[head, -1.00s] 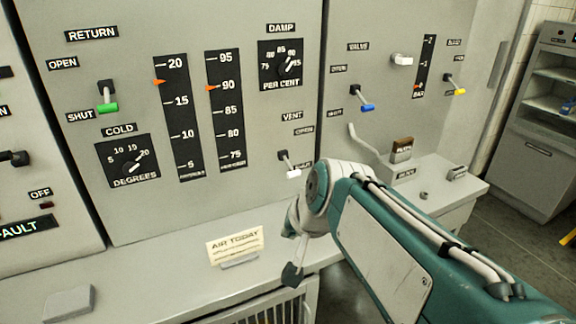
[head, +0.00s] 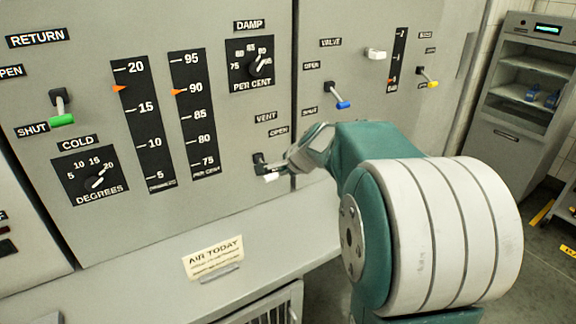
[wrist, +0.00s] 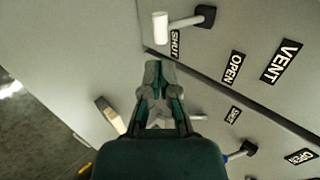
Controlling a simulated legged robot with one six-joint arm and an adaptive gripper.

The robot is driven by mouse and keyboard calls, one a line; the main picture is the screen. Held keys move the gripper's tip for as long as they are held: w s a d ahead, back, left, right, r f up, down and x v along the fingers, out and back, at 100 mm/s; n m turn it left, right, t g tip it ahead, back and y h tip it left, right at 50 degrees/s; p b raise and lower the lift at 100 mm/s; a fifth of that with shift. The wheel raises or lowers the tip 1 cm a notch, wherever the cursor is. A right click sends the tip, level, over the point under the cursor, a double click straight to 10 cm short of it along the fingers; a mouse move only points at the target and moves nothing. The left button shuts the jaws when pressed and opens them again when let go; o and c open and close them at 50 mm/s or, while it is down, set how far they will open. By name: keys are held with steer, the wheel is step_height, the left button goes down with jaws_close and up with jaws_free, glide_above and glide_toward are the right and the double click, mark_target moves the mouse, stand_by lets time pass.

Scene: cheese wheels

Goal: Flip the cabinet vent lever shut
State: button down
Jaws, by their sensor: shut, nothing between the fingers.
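The vent lever (head: 270,177) has a white tip on a dark pivot at the lower right of the gauge panel. Its tip points down, on the SHUT side, below the OPEN label (head: 278,131). In the wrist view the white tip (wrist: 160,27) lies beside the SHUT label (wrist: 174,43). My gripper (head: 286,168) is just right of the lever in the head view, partly covering the SHUT label area. In the wrist view my gripper (wrist: 158,66) is shut and empty, its fingertips a short gap from the white tip. Contact is not visible.
A green lever (head: 62,119) is at the left and a blue lever (head: 342,104) at the right of the vent lever. A ledge with an AIR TODAY sign (head: 213,258) runs below. A shelf unit (head: 510,130) stands at far right.

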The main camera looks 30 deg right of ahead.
mark_target(272, 177)
steer(key=x, duration=0.7)
steer(key=shift+w+f, duration=0.1)
steer(key=shift+w, duration=0.05)
step_height(272, 177, down, 2)
stand_by(0.6)
